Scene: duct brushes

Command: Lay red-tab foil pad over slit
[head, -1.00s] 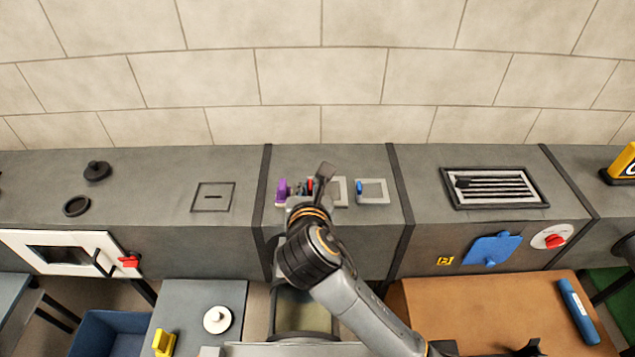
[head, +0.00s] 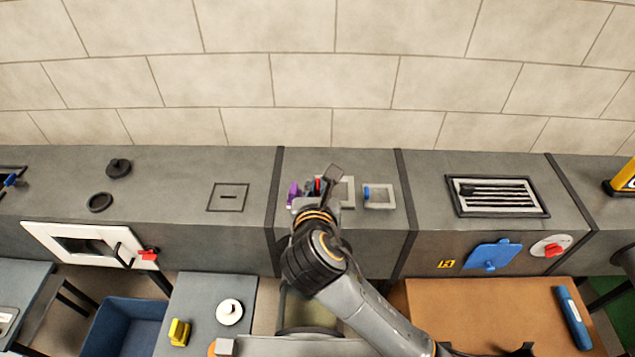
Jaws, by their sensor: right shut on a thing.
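The slit (head: 228,197) is a short dark line inside a thin square outline on top of the grey duct, left of the dark seam. The red tab (head: 319,184) shows between the fingers of my right gripper (head: 321,186), which is shut on it. A pale-framed square pad (head: 347,191) shows just right of the fingers and seems to belong to the red tab; the gripper hides part of it. I cannot tell whether it is lifted. My left gripper is not in view.
A purple tab (head: 293,194) is close left of my right gripper. A blue-tab pad (head: 379,197) lies to the right. A slatted grille (head: 497,196) is farther right. Black round parts (head: 118,168) lie at left. The duct top around the slit is clear.

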